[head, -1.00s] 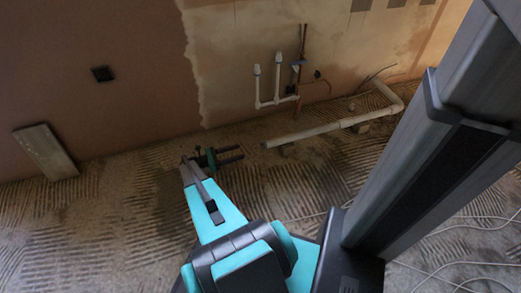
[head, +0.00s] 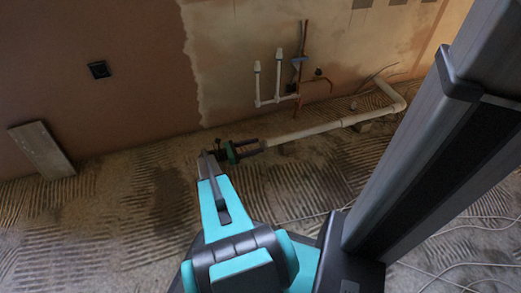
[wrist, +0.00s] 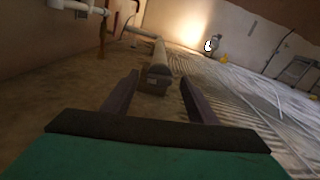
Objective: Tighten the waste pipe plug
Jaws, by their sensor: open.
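The waste pipe (head: 325,129) is a long off-white pipe lying low along the floor by the wall, with an elbow at its far right. It also shows in the wrist view (wrist: 160,55). Its near end carries a dull grey-brown plug (wrist: 154,82) with a small pale mark. My gripper (head: 257,146) is open at the pipe's left end. In the wrist view its two dark fingers (wrist: 159,80) stand left and right of the plug, with gaps on both sides. The plug is hard to make out behind the fingers in the head view.
White upright pipes (head: 257,82) and copper pipes (head: 303,60) come off the wall behind. A board (head: 42,150) leans on the wall at left. Pale cables (head: 455,268) lie on the floor at right. The ridged floor left of my gripper is clear.

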